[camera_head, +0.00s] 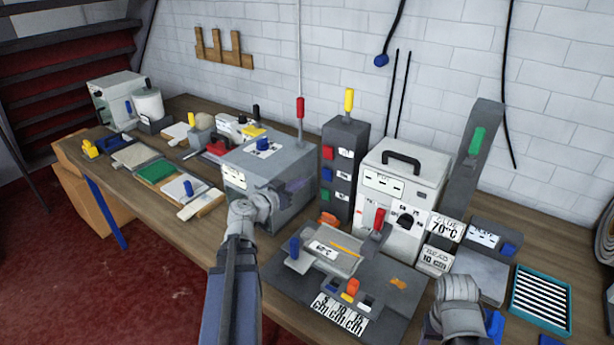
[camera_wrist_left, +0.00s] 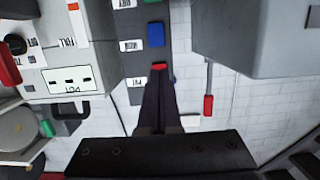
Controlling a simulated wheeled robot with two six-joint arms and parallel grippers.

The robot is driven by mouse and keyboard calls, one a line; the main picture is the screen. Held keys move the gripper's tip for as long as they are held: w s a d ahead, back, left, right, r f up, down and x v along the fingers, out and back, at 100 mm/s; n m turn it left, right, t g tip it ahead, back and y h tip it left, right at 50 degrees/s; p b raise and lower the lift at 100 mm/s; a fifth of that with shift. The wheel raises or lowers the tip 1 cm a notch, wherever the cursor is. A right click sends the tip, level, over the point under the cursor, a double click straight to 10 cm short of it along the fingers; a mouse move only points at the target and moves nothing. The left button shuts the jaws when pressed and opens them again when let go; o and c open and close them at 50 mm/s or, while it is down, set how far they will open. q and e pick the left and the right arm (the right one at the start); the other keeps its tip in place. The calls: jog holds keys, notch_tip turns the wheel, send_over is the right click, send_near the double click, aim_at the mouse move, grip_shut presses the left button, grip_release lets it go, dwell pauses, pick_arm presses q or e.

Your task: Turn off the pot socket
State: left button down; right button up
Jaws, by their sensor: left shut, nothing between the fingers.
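A dark grey socket tower (camera_head: 343,143) stands at the back with red (camera_head: 328,152), blue (camera_head: 327,174) and green (camera_head: 325,194) switches, each beside a small white label I cannot read. In the left wrist view the tower (camera_wrist_left: 133,62) appears upside down. My left gripper (camera_head: 303,184) is shut and empty, in front of the grey box and left of the tower. In the left wrist view its closed fingers (camera_wrist_left: 160,80) overlap the red switch (camera_wrist_left: 160,66); I cannot tell whether they touch it. My right gripper (camera_head: 478,322) is at the lower right, its jaws unclear.
The white pot unit (camera_head: 383,183) with a black handle stands right of the tower. A grey box (camera_head: 262,160) with a red-tipped lever (camera_head: 300,107) stands to its left. A dark plate (camera_head: 385,295) with small tools lies in front.

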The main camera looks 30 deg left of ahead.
pick_arm(q)
jog(key=shift+s+f, duration=0.25)
jog(key=shift+s, duration=0.9)
